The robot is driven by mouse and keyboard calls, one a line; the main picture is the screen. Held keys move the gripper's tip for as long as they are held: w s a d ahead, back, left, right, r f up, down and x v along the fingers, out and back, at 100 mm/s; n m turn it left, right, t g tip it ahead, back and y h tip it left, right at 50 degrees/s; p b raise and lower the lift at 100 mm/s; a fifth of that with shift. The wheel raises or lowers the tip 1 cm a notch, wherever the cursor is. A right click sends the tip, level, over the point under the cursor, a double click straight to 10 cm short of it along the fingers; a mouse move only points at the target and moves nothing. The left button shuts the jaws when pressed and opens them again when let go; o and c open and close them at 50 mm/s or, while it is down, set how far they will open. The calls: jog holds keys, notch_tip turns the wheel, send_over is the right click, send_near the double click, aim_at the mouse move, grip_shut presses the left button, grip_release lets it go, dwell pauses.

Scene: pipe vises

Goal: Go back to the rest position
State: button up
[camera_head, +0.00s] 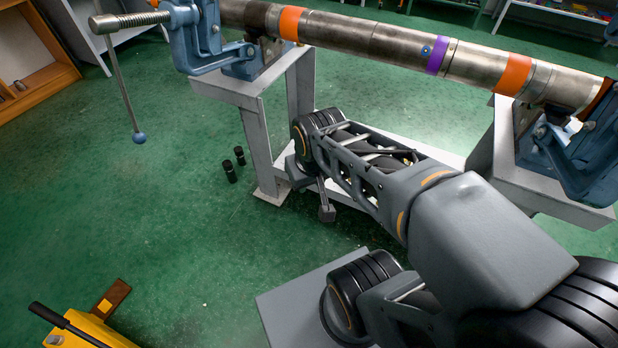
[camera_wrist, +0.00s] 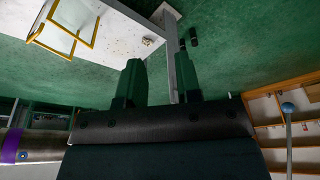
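My gripper (camera_wrist: 158,62) shows in the wrist view with its two dark green fingers apart and nothing between them. A grey stand leg shows in the gap behind them. In the head view my arm reaches out below the pipe, and the gripper's fingers cannot be made out clearly there. The metal pipe (camera_head: 390,45) has orange and purple bands and lies across the blue left vise (camera_head: 205,40) and the blue right vise (camera_head: 570,160). Part of the pipe (camera_wrist: 40,147) shows at the left of the wrist view, apart from the fingers.
The grey stand (camera_head: 258,140) is close to my arm. The left vise's screw handle ends in a blue ball (camera_head: 139,137). Two small black cylinders (camera_head: 230,171) stand on the floor. A yellow object (camera_head: 85,330) is at bottom left. Green floor is open on the left.

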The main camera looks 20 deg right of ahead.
dwell(0.3)
notch_tip(320, 180, up, 21)
jog(key=p, duration=1.9)
jog(key=shift+s+a+t+p, duration=0.2)
jog(key=shift+a+t+p, duration=0.1)
jog(key=shift+a, duration=0.05)
jog(key=shift+f, duration=0.1)
